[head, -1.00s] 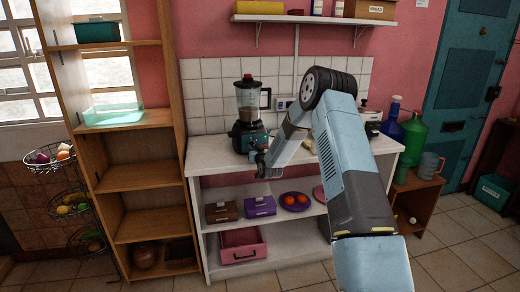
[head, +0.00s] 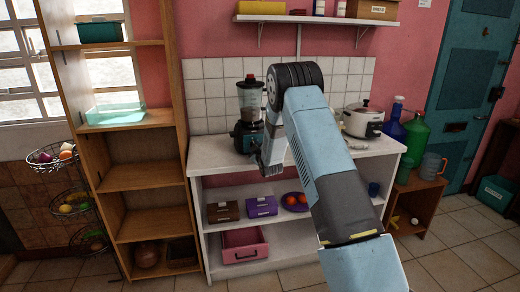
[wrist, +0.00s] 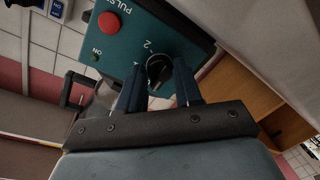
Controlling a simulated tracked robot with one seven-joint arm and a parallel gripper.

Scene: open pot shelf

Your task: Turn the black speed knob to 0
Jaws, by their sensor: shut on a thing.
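The blender (head: 250,102) stands upright on the white counter, partly hidden behind my arm in the head view. In the wrist view its teal control panel (wrist: 128,52) appears tilted, with a red pulse button (wrist: 109,22), a small green ON light and a printed 2. The black speed knob (wrist: 159,69) sits between the fingertips of my gripper (wrist: 158,85). The gripper is shut on the knob, one dark blue finger on each side. A pale mark shows on the knob, but its exact setting is hard to read.
A tall wooden shelf (head: 140,176) stands close on the left. Blue and green bottles stand at the right.

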